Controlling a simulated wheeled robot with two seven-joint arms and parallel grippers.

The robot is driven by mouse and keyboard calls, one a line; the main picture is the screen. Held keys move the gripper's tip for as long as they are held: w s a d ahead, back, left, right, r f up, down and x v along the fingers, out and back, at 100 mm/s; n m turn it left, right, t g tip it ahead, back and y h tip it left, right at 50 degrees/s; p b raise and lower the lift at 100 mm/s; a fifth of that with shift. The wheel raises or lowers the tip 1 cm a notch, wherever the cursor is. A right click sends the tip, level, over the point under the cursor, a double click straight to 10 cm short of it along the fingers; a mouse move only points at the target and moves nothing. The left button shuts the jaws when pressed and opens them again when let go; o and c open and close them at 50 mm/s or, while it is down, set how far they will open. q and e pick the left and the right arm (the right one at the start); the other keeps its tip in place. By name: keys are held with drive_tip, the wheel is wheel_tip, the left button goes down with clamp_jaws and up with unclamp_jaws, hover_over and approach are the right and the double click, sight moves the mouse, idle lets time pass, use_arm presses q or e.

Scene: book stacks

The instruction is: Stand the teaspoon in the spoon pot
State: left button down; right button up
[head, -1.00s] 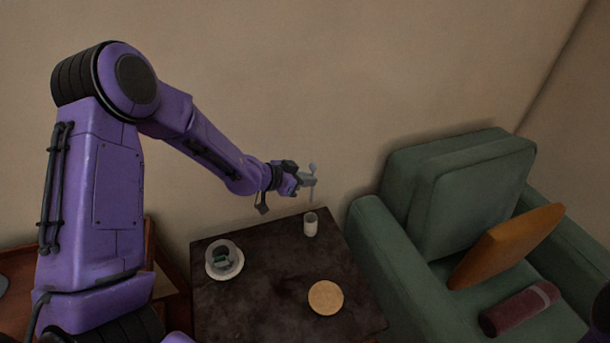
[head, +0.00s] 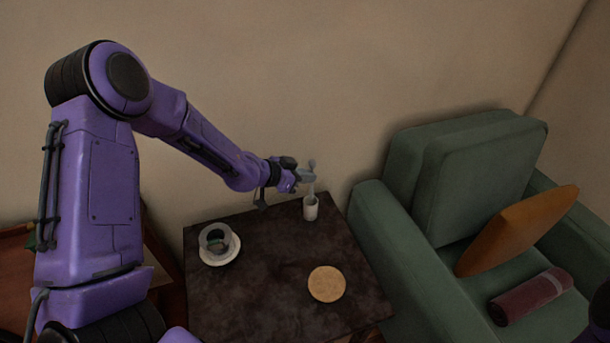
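The spoon pot (head: 311,209) is a small white cup near the back right corner of the dark side table. My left gripper (head: 307,176) is just above it, shut on the teaspoon (head: 312,164). The grey spoon is upright, one end above the fingers and the other reaching down to the pot's mouth. I cannot tell how far the lower end is inside the pot. My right gripper is not in view; only a dark bit of my own arm shows at the lower right edge.
On the table (head: 262,283) are a cup on a white saucer (head: 220,249) at left and a round tan coaster (head: 327,284) at front. A green armchair (head: 375,240) stands close on the right, with an orange cushion (head: 515,232) and a rolled maroon blanket (head: 530,297).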

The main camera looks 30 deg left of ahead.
use_arm(q)
wheel_tip(320, 180, down, 5)
drive_tip(key=b, duration=0.2)
drive_tip(key=shift+f+b, duration=0.2)
drive_tip(key=shift+b, duration=0.2)
drive_tip(key=c, duration=1.2)
unclamp_jaws()
drive_tip(key=shift+r, duration=0.1)
drive_tip(key=shift+p+v, duration=1)
drive_tip(key=shift+v, duration=4.25)
